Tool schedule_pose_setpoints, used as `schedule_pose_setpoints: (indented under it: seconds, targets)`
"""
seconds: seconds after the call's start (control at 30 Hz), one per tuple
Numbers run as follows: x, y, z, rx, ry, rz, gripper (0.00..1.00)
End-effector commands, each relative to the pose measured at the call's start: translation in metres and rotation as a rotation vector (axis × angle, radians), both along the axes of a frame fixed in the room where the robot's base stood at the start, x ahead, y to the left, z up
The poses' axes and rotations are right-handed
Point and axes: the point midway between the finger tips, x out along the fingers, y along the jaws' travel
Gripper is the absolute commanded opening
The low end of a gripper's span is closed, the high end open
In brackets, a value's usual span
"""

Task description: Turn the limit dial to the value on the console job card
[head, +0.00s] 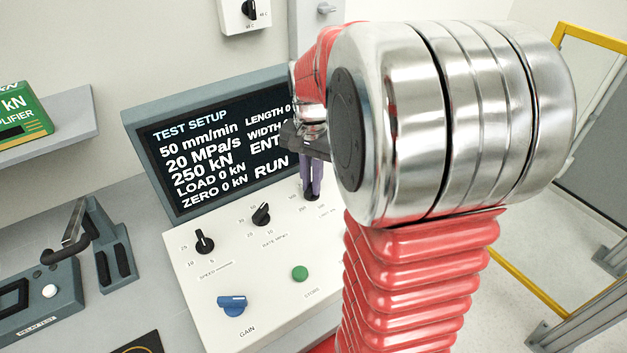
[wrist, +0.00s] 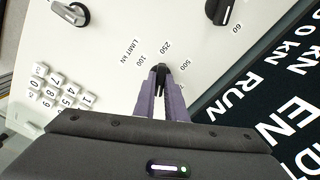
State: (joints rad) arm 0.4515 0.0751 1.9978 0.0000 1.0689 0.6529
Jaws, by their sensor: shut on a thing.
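The black limit dial (wrist: 161,68) sits between 100 on its left, 250 above and 500 on its right in the wrist view. Its visible end points roughly up toward 250, but the fingers hide much of it. My gripper (wrist: 160,82) has purple fingers shut on the dial from above. In the head view my gripper (head: 312,188) reaches down to the limit dial (head: 311,197) at the panel's upper right. The console screen (head: 215,150) is headed TEST SETUP and lists 50 mm/min, 20 MPa/s and 250 kN. My arm hides its right part.
The sloped panel also carries a speed dial (head: 203,242), a rate dial (head: 261,214), a green button (head: 299,273) and a blue gain knob (head: 232,305). White number keys (wrist: 55,92) lie left of the limit dial in the wrist view. The screen rises close behind the gripper.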

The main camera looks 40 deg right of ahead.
Motion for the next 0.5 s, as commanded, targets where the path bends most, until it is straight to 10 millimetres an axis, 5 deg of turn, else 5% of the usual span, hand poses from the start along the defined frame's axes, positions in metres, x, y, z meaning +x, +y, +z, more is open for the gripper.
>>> schedule_pose_setpoints:
  seconds: [0.3,0.33,0.5]
  targets:
    - [0.0005,-0.0008,0.0011,-0.002,-0.002,0.000,0.00]
    - [0.0005,-0.0008,0.0011,-0.002,-0.002,0.000,0.13]
    - [0.0004,-0.0005,0.0007,-0.001,-0.002,0.000,0.25]
